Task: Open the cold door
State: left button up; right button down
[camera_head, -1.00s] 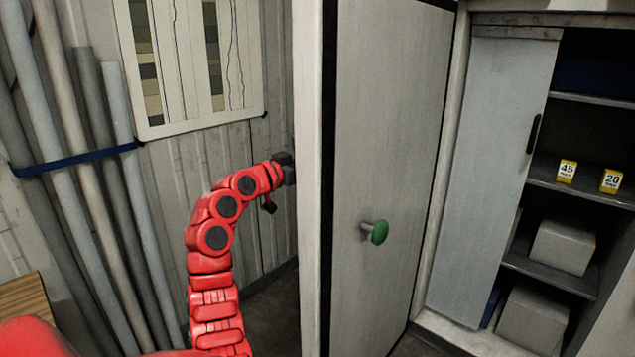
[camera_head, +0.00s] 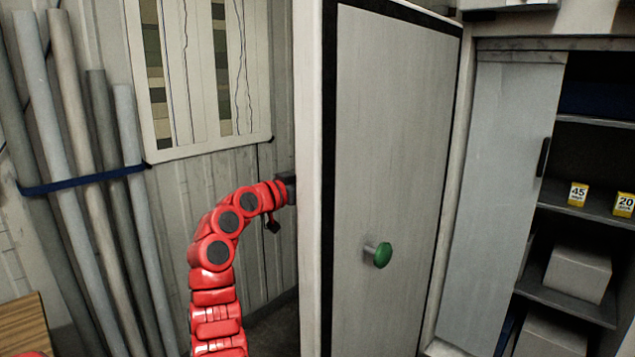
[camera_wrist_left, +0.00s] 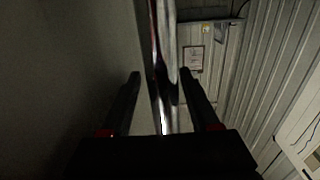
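The cold door (camera_head: 395,150) stands open, its pale thick edge toward me and its inner face to the right. A green knob (camera_head: 383,255) sits on that inner face. My left gripper (camera_head: 291,189) reaches the door's far side at its edge; the tips are hidden there in the head view. In the left wrist view, the two fingers of my left gripper (camera_wrist_left: 162,80) are spread, with a shiny upright metal bar (camera_wrist_left: 157,40) between them or just beyond. I cannot tell whether they touch it. The door's surface (camera_wrist_left: 70,60) seems to fill the left side. My right gripper is not in view.
Several long tubes (camera_head: 75,110), strapped in blue, lean at the left. A chart board (camera_head: 190,100) hangs on the corrugated wall. A cabinet (camera_head: 505,190) with shelves, yellow number tags and grey boxes stands at the right. A wooden surface (camera_head: 22,325) shows bottom left.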

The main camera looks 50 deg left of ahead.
pick_arm(q)
jog(key=shift+s, duration=0.1)
jog(key=s+d+b, duration=0.1)
jog(key=s+d, duration=0.1)
jog(key=s, duration=1.5)
jog(key=shift+s, duration=0.15)
